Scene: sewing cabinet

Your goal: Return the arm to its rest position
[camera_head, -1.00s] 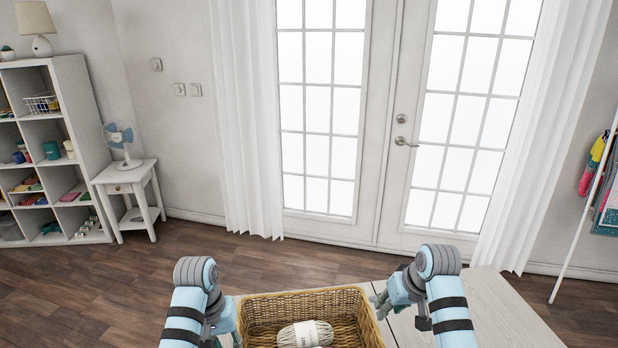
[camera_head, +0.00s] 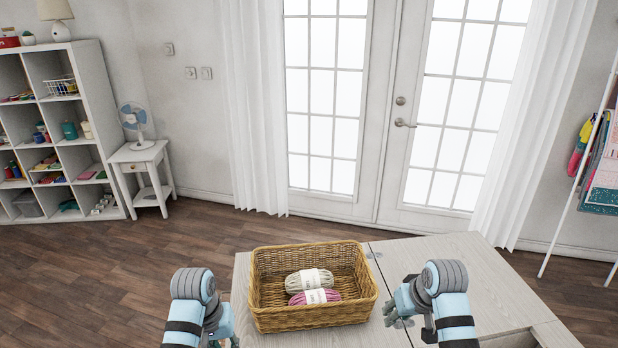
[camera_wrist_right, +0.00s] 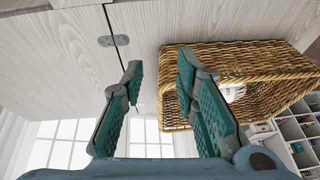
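My right gripper (camera_head: 390,309) hangs over the wooden table (camera_head: 455,253), to the right of the basket. The wicker basket (camera_head: 318,317) stands on the table and also shows in the right wrist view (camera_wrist_right: 245,62). It holds a cream yarn skein (camera_head: 309,280) and a pink yarn skein (camera_head: 315,297).
The table has a seam with a metal hinge right of the basket, and a recess at its front right. Bare table lies right of the basket. A white shelf (camera_head: 98,135), a side table (camera_head: 140,160) with a fan and a ladder rack (camera_head: 590,160) stand farther off.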

